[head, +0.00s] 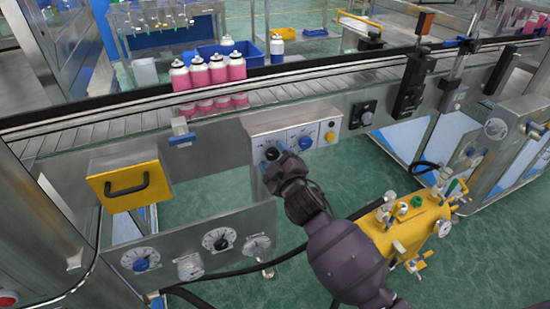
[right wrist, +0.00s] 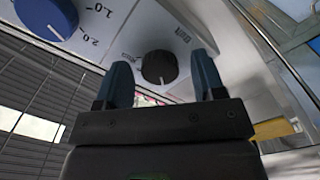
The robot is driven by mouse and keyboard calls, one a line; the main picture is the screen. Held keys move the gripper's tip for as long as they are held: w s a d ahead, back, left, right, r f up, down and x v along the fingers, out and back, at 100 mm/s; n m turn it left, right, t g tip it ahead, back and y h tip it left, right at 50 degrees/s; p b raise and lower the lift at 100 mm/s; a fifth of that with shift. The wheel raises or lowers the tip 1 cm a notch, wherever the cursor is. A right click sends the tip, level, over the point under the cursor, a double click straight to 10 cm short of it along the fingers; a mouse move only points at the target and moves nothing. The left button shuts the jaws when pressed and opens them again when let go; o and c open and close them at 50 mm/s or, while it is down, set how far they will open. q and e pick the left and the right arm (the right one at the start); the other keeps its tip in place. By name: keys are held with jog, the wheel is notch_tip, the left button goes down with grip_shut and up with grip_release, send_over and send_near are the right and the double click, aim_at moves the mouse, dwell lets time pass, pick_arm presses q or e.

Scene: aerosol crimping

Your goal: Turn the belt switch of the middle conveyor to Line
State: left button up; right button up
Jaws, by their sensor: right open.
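The belt switch is a small black knob (right wrist: 159,68) on a pale control panel, with small printed labels around it that I cannot read surely. In the head view the knob (head: 271,153) is at the left of the panel (head: 290,125) on the middle conveyor's front, partly hidden by my gripper. My right gripper (head: 273,164) is right in front of it. In the right wrist view the two blue fingers of my right gripper (right wrist: 162,80) are apart, one on each side of the knob, with gaps visible. My left gripper is not in view.
A blue dial (head: 305,142) and a yellow button (head: 330,137) are just right of the knob. Pink cans (head: 218,70) stand on the conveyor (head: 110,125) above. A yellow handled box (head: 130,185) is to the left, and a yellow pump unit (head: 408,225) stands at right.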

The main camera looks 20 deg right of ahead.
jog(key=c, duration=0.9)
